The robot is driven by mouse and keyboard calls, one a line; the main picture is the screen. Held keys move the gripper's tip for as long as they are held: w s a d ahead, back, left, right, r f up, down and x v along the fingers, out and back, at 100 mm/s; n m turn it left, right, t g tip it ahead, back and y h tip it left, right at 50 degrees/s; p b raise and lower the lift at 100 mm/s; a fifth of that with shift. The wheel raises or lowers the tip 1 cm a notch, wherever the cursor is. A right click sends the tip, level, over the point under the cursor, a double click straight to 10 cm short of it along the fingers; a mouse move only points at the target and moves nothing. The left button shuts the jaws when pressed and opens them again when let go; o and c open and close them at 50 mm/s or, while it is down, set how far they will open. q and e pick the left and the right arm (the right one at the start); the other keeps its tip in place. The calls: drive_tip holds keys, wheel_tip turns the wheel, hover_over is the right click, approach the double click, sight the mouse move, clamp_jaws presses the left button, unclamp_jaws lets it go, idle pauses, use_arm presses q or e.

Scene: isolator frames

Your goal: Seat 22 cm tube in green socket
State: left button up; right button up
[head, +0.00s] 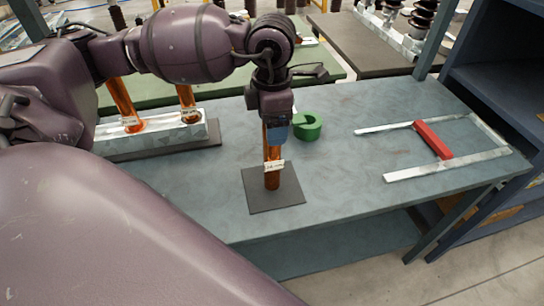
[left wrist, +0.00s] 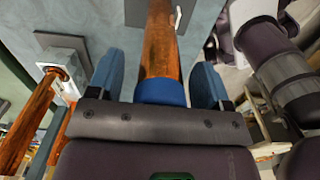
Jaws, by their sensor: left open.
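A copper-brown tube (head: 271,175) with a white label stands upright on a dark square mat (head: 259,203) in the head view. My left gripper (head: 276,128) points down over the tube's upper part. In the left wrist view the tube (left wrist: 160,40) runs between the two blue fingers of the gripper (left wrist: 157,78), with gaps on both sides, so the gripper is open around it. A blue band (left wrist: 161,92) shows at the tube's near end. The green socket (head: 308,126), a ring with an opening, sits on the bench just behind and right of the tube. My right gripper is out of view.
A pale rack (head: 160,138) on the left holds orange-brown tubes. A metal frame with a red bar (head: 433,140) lies flat at the right of the grey bench (head: 340,195). Blue shelving (head: 500,75) stands beyond the right edge. The bench between socket and frame is clear.

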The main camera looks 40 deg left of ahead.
use_arm(q)
clamp_jaws()
idle(0.4)
drive_tip(key=shift+r, duration=0.15)
